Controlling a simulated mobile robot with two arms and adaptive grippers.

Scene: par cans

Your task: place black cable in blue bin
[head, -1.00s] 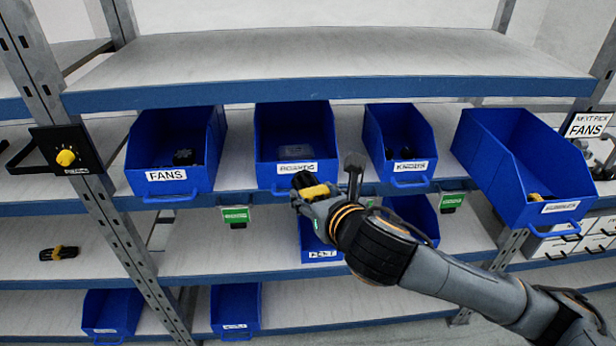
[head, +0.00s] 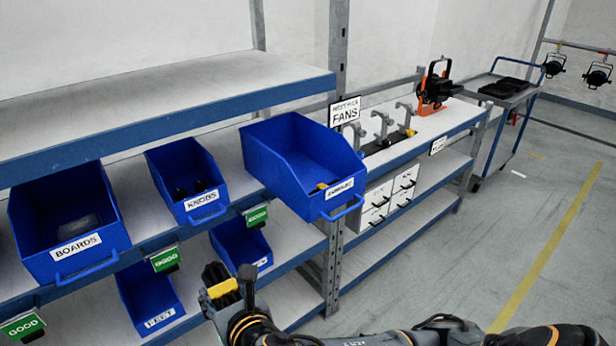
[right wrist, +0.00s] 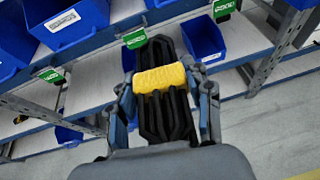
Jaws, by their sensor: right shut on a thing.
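The black cable (right wrist: 160,117) is a coiled black bundle with a yellow band around its middle. My right gripper (right wrist: 162,100) is shut on it, with fingers on both sides in the right wrist view. In the head view the cable (head: 222,289) shows at the tip of my right gripper (head: 230,300), low in the picture. A large tilted blue bin (head: 275,170) sits at the right end of the shelf, above and right of the gripper, apart from it. A small yellow thing lies inside near its label, which I cannot read clearly. My left gripper is not in view.
Blue bins labelled BOARDS (head: 90,255) and KNOBS (head: 200,200) stand on the same shelf. Smaller blue bins (head: 150,300) sit below. A blue-edged upper shelf (head: 240,95) and a grey post (head: 335,240) flank the large bin.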

